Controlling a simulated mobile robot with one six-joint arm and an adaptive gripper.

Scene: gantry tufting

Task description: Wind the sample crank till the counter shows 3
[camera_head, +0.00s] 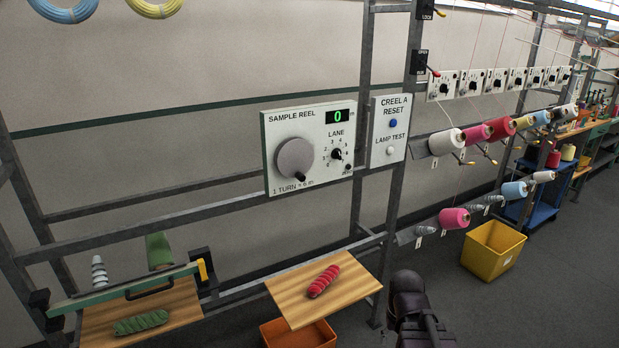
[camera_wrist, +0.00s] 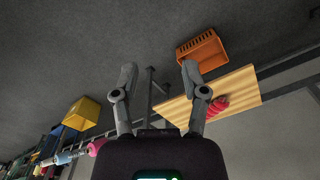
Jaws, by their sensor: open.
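The sample reel panel (camera_head: 311,116) is a white box on the rack in the head view. Its crank shows as a round grey disc (camera_head: 295,160) at the panel's left, above the text "1 TURN". The counter (camera_head: 338,116) shows a green 0. A lane dial (camera_head: 337,154) sits at the panel's right. My gripper shows in the wrist view (camera_wrist: 158,80), open with nothing between its fingers. In the head view my arm's dark end is low, right of the wooden shelf and well below the panel; its fingers are not visible there.
A wooden shelf (camera_head: 290,296) holding a red yarn hank (camera_head: 323,281) juts out below the panel. The creel reset box (camera_head: 389,130) is right of it. An orange crate (camera_head: 283,335) and a yellow bin (camera_head: 492,250) stand low. Grey floor is clear at the right.

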